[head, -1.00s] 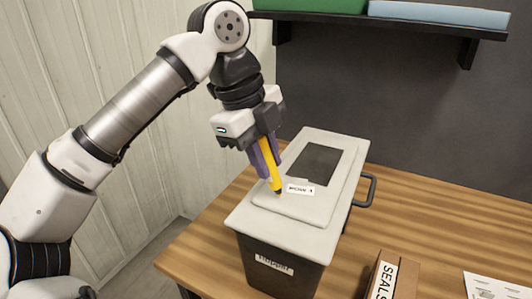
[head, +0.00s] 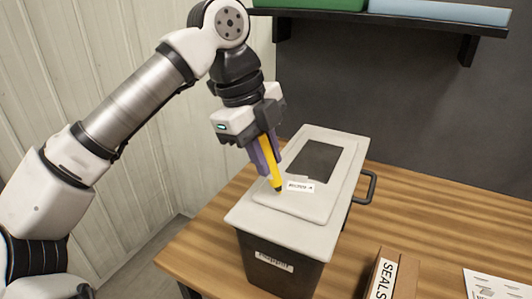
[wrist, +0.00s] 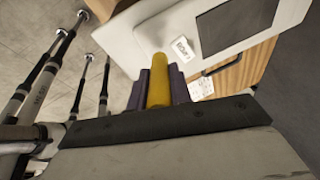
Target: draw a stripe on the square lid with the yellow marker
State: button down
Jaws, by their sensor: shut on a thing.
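My gripper (head: 264,158) is shut on the yellow marker (head: 271,168), which points down with its dark tip at the left part of the lid. The marker also shows between the purple fingers in the wrist view (wrist: 159,82). The pale square lid (head: 314,212) lies on top of a dark box (head: 262,262), with a dark rectangular window and a small white label. The tip is at or just above the lid, left of the label; I cannot tell whether it touches. No stripe is visible on the lid.
The box stands on a wooden table (head: 440,225) and has a dark handle (head: 371,188) on its right. A brown box marked SEALS (head: 390,275) and a printed sheet (head: 490,284) lie to the right. A shelf (head: 400,22) hangs at the back.

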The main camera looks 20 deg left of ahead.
jog(key=shift+f+b, duration=0.3)
jog(key=shift+f, duration=0.05)
dwell(0.3)
jog(key=shift+s+d+b, duration=0.1)
jog(key=shift+d+b, duration=0.65)
jog(key=shift+d, duration=1.55)
dwell(2.0)
notch_tip(320, 180, up, 6)
jog(key=p, duration=0.4)
jog(key=shift+p, duration=0.3)
jog(key=shift+w, duration=0.2)
dwell(0.5)
